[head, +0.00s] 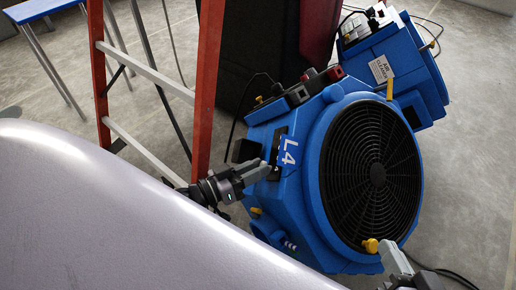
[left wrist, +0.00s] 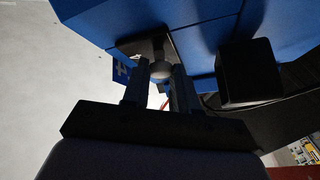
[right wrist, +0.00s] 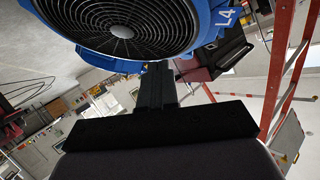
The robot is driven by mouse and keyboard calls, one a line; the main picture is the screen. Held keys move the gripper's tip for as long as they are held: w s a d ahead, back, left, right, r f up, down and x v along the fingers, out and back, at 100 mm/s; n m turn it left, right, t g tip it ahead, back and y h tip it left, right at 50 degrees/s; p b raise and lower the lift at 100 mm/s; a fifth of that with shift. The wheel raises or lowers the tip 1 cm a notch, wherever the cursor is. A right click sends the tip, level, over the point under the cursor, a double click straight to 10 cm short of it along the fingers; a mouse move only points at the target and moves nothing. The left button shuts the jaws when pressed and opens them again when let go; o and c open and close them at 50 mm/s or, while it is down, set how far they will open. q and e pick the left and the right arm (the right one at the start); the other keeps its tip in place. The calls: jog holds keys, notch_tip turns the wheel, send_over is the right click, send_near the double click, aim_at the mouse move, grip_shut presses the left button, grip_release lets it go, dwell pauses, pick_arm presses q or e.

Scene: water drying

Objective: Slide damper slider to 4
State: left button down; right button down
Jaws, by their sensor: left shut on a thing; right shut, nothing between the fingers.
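The blue air mover (head: 300,190) with a round black grille and an "L4" label stands on the floor in the head view. My left gripper (head: 262,171) is at its left side, next to a dark slider plate (head: 275,152) beside the label. In the left wrist view the fingers (left wrist: 161,82) are shut on the round grey damper slider knob (left wrist: 160,70), which sits in the dark plate (left wrist: 140,45). The scale numbers are not legible. My right gripper (head: 398,262) is in front of the grille's lower right. In the right wrist view its fingers (right wrist: 156,70) are shut and empty.
A red stepladder (head: 207,80) stands left of the air mover. A second blue machine, an air cleaner (head: 395,70), is behind at the right. A black box (left wrist: 248,72) juts from the housing beside my left fingers. Cables lie on the floor.

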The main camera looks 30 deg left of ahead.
pick_arm(q)
jog(key=shift+s+d+f, duration=0.15)
jog(key=shift+s+f, duration=0.1)
jog(key=shift+s, duration=0.05)
jog(key=c, duration=0.9)
grip_release()
jog(key=shift+o, duration=0.2)
jog(key=shift+r, duration=0.1)
pick_arm(e)
jog(key=shift+r, duration=0.1)
pick_arm(q)
jog(key=p+v, duration=0.2)
jog(key=v, duration=0.5)
pick_arm(e)
jog(key=shift+s+d+h, duration=0.25)
jog(key=shift+d+h, duration=0.35)
jog(key=shift+d, duration=0.25)
pick_arm(q)
jog(key=shift+s, duration=0.1)
